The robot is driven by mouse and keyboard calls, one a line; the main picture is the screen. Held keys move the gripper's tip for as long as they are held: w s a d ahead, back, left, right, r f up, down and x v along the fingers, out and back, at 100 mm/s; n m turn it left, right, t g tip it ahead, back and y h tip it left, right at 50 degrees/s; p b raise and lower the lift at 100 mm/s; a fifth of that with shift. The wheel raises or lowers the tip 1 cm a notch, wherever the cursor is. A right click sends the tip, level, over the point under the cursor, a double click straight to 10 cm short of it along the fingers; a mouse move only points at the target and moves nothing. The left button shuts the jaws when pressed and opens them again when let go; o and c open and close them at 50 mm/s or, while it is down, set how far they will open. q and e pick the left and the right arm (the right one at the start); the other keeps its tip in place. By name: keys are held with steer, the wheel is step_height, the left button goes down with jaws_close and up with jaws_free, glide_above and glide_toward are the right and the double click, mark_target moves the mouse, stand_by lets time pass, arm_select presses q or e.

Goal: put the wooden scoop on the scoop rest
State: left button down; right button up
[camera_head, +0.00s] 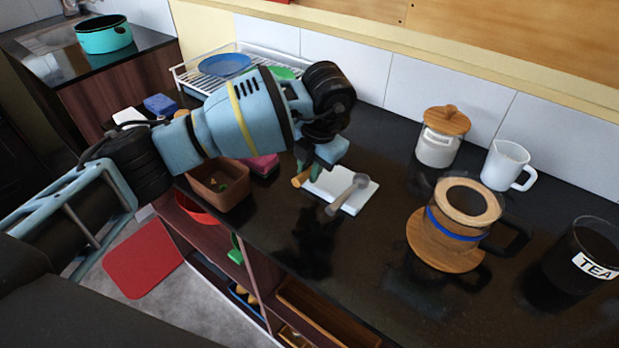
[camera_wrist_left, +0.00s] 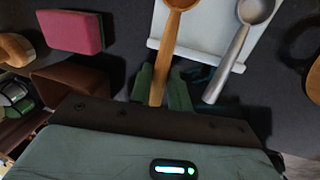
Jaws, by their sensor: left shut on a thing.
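My left gripper (camera_head: 318,166) is shut on the wooden scoop (camera_head: 300,178), at the left side of the scoop rest. In the left wrist view the gripper's green fingers (camera_wrist_left: 165,88) pinch the scoop's handle, and the wooden scoop (camera_wrist_left: 166,48) points away with its bowl in front of the white rest (camera_wrist_left: 203,28). The scoop rest (camera_head: 364,198) is a flat white plate on the dark counter. A grey metal scoop (camera_head: 346,196) lies across it; it also shows in the left wrist view (camera_wrist_left: 232,58). I cannot tell whether the wooden scoop touches the rest. My right gripper is out of view.
A brown bin (camera_head: 218,190) and a pink sponge (camera_head: 263,165) stand left of the rest. A coffee maker (camera_head: 462,215) on a wooden disc, a lidded jar (camera_head: 438,148), a white jug (camera_head: 507,166) and a tea jar (camera_head: 585,255) stand right. A dish rack (camera_head: 185,80) is behind.

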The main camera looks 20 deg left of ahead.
arm_select(q)
steer(key=shift+f, duration=1.6)
steer(key=c, duration=1.3)
jaws_free()
steer(key=shift+f, duration=0.1)
steer(key=shift+f, duration=0.2)
steer(key=r, duration=0.2)
steer(key=d+r, duration=0.1)
steer(key=r, duration=0.4)
steer(key=shift+s+d+r, duration=0.35)
steer(key=shift+d, duration=0.05)
steer(key=shift+o, duration=0.5)
